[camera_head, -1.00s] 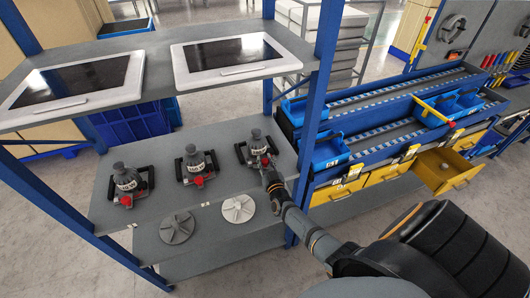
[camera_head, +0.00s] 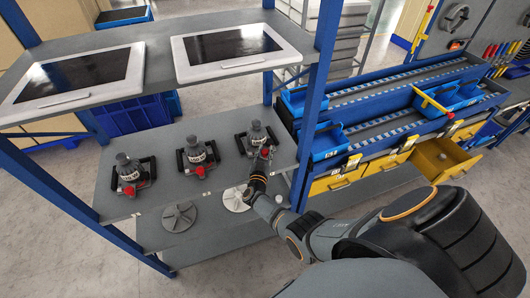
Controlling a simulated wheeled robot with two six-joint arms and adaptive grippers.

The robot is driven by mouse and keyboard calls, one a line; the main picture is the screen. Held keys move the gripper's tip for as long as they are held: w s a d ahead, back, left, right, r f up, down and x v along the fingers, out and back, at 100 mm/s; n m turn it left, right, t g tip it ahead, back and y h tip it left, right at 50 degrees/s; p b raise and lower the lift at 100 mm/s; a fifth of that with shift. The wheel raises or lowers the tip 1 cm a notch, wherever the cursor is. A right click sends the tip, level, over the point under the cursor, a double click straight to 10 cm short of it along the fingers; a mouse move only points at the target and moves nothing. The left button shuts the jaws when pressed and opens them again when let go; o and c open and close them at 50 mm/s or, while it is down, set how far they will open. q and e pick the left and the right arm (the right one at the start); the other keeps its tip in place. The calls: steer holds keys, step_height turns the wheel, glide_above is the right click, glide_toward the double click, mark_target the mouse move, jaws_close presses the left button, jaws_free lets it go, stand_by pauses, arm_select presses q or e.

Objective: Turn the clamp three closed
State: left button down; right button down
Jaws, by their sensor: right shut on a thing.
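Three grey clamps with black side handles and red knobs stand in a row on the middle shelf: a left one (camera_head: 127,168), a middle one (camera_head: 195,151) and a right one (camera_head: 256,134). Their labels are too small to read, so I cannot tell the numbers. My right gripper (camera_head: 263,160) reaches up from below to the front of the right clamp. It is shut on that clamp's red knob (camera_head: 265,152), which it partly hides. The left and middle clamps are free of it. My left gripper is not in view.
The middle shelf (camera_head: 120,208) lies under an upper shelf with two tablet-like panels (camera_head: 228,54). An open yellow drawer (camera_head: 441,160) juts out at right.

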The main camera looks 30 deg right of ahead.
steer(key=c, duration=1)
jaws_free()
steer(key=v, duration=1.2)
